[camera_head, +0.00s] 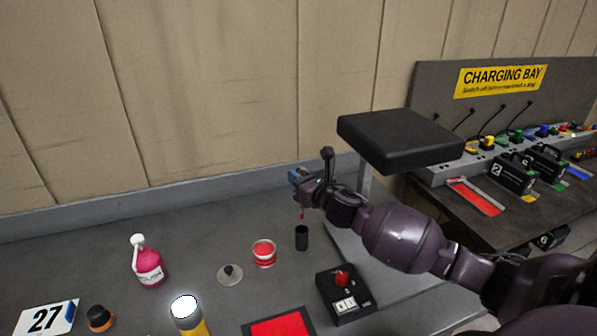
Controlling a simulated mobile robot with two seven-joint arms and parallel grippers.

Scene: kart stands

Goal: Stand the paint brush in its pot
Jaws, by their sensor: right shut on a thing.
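A small dark upright pot (302,238) stands on the grey table, right of a red paint tin. My right gripper (302,186) is above the pot and shut on the paint brush (302,213). Only a thin lower part of the brush with a red tip shows, hanging down just above the pot's mouth. From this angle I cannot tell whether the tip is over the opening or a little behind it. The gripper's fingers are small here and partly hide the brush's upper part. My left gripper is out of view.
A red paint tin (264,254), a grey disc with a dark knob (230,273), a pink bottle (148,262) and a yellow torch (189,317) stand left of the pot. A black box with a red knob (344,292) is nearer front. A black padded block (399,140) stands behind my right arm.

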